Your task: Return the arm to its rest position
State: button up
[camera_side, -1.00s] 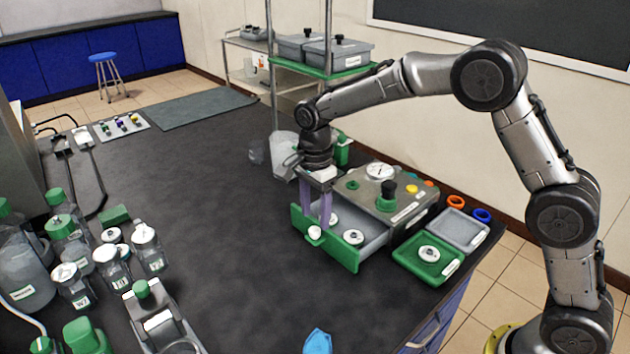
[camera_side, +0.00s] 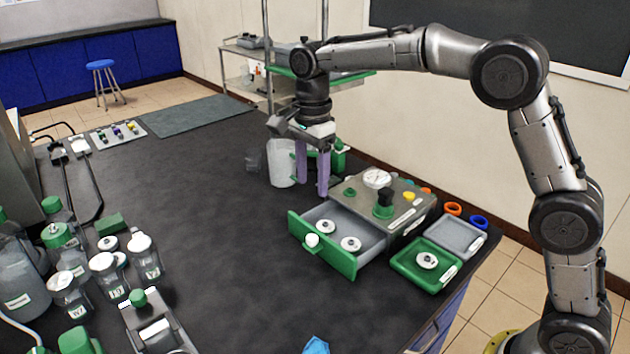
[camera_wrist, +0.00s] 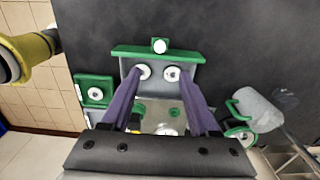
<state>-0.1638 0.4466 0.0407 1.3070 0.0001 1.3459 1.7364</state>
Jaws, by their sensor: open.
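My gripper (camera_side: 313,180) hangs pointing down above the far left side of the drawer box (camera_side: 392,202), clear of it. Its two purple fingers stand apart with nothing between them. In the wrist view my gripper (camera_wrist: 160,100) is open too, with the box and the drawer behind the fingers. The drawer (camera_side: 322,246) with its green front is pulled out. Two white round pieces lie inside, a left one (camera_side: 326,227) and a right one (camera_side: 350,244). The drawer's white knob (camera_side: 312,240) is on the green front.
A green tray (camera_side: 405,267) holding one white piece and a grey tray (camera_side: 470,240) sit right of the box. A white jug (camera_side: 283,165) stands behind my gripper. Bottles (camera_side: 145,258) crowd the left edge. The middle of the dark bench (camera_side: 210,220) is clear.

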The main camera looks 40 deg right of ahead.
jog(key=s+d+r+t, duration=0.25)
jog(key=s+r, duration=0.35)
jog(key=r, duration=0.3)
jog(key=s+d+r+n+t, duration=0.1)
jog(key=s+d+r+n, duration=0.1)
jog(key=s, duration=0.4)
jog(key=s+d+r+n, duration=0.1)
jog(key=s+d, duration=0.1)
jog(key=s, duration=0.4)
jog(key=s+d+f+n+t, duration=0.1)
jog(key=s+f+n+t, duration=0.1)
jog(key=s+f+n, duration=0.8)
jog(key=s+n, duration=0.3)
jog(key=n, duration=0.2)
jog(key=shift+d+f, duration=0.2)
jog(key=shift+f, duration=0.2)
